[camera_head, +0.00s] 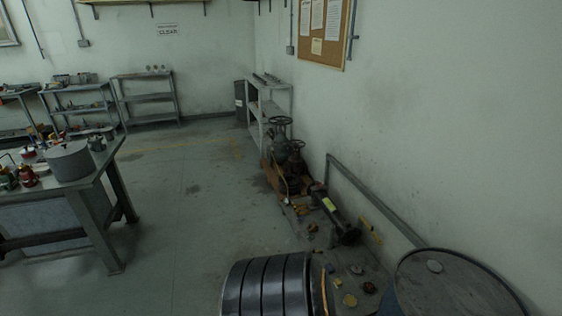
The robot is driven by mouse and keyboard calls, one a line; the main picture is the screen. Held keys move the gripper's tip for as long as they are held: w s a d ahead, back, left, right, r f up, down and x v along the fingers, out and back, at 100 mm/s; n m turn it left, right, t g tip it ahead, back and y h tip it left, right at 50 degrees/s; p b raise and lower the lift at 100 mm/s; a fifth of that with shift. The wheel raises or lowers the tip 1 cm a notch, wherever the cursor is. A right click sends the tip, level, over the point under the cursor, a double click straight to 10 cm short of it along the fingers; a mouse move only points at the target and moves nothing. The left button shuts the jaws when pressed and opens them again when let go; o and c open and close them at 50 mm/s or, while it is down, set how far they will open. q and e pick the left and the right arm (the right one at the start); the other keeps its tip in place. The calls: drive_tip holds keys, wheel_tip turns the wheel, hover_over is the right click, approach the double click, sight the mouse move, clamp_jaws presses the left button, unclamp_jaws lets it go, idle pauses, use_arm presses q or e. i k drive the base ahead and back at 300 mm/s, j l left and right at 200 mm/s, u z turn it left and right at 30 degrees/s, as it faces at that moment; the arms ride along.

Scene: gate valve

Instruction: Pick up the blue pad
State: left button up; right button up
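I cannot make out a blue pad for certain in the head view. A small blue patch (388,303) shows at the bottom, beside a large drum (450,285), but its shape is mostly hidden. Neither of my grippers is in view.
A grey workbench (98,180) with a pot (69,160) stands at left. A handwheel valve (280,150) and loose parts lie along the right wall. A dark ribbed cylinder (268,288) is at bottom centre. Shelves (148,98) line the back. The middle floor (190,225) is clear.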

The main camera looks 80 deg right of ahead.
sight(329, 268)
drive_tip(key=z, duration=3.7)
